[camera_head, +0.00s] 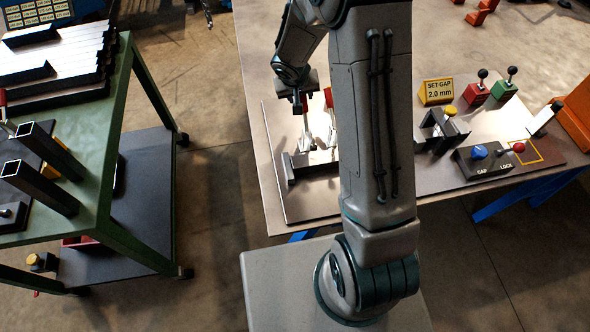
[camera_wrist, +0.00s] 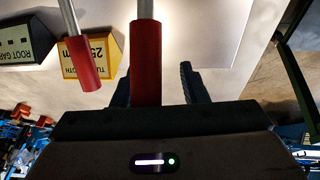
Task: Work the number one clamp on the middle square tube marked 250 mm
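In the wrist view my gripper (camera_wrist: 156,78) has its two dark fingers apart, one on each side of a red clamp handle (camera_wrist: 146,60) on a silver lever. A gap shows between the handle and the right finger; the left finger is close to it. A second red handle (camera_wrist: 84,63) stands to the left, outside the fingers. Behind it, a yellow sign (camera_wrist: 112,50) partly reads 25 and m. In the head view my gripper (camera_head: 299,104) is above the fixture's silver clamp levers (camera_head: 306,136), beside a red handle (camera_head: 328,97). My arm hides much of the fixture and the tube.
Right of my arm on the table (camera_head: 420,75) are a yellow SET GAP 2.0 mm sign (camera_head: 437,91), a black GAP and LOCK box (camera_head: 486,160), and red (camera_head: 477,94) and green (camera_head: 503,91) lever boxes. A green cart (camera_head: 118,110) with square tubes stands left, across a floor gap.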

